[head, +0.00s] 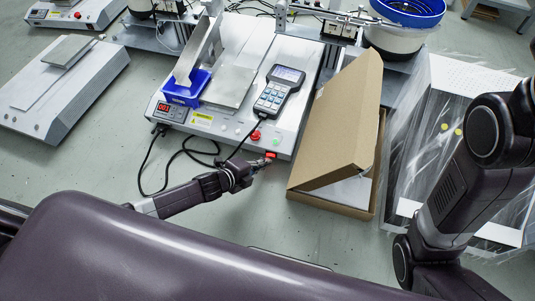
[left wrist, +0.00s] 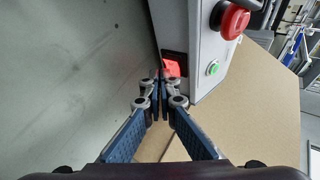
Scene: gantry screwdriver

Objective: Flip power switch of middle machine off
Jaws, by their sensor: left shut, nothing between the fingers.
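The middle machine (head: 240,60) is a light grey box with a sloped front. Its red power switch (head: 271,155) is at the lower right of the front face. In the left wrist view the switch (left wrist: 172,67) glows red in a black frame. My left gripper (head: 266,161) is shut and empty, with its fingertips right at the switch. In the left wrist view the fingertips (left wrist: 160,76) overlap the switch's left edge; I cannot tell whether they touch it. My right arm (head: 450,190) is at the right, its gripper out of view.
A red emergency knob (left wrist: 233,20) and a green-lit button (left wrist: 213,68) sit close to the switch. An open cardboard box (head: 335,135) stands right of the machine. A handheld controller (head: 278,92) and blue tray (head: 186,88) lie on top. Black cables loop at the front left.

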